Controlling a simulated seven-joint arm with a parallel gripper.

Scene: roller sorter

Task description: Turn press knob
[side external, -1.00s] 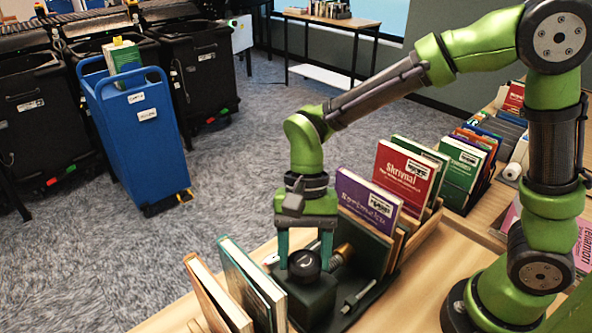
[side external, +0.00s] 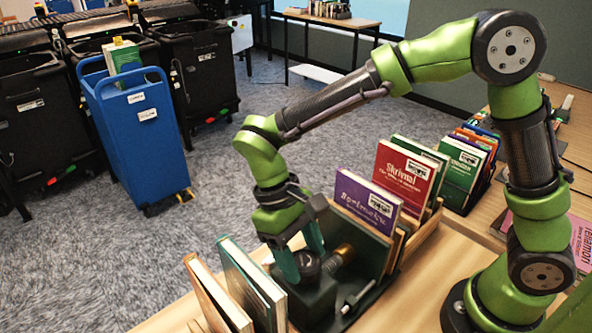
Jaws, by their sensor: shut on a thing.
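Part of the knob is hidden by the fingers.
Upright books (side external: 245,285) stand close in front on the left. A purple book (side external: 367,203) and a red book (side external: 405,178) stand in a wooden holder at the right. A blue bin (side external: 140,135) is on the floor beyond.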

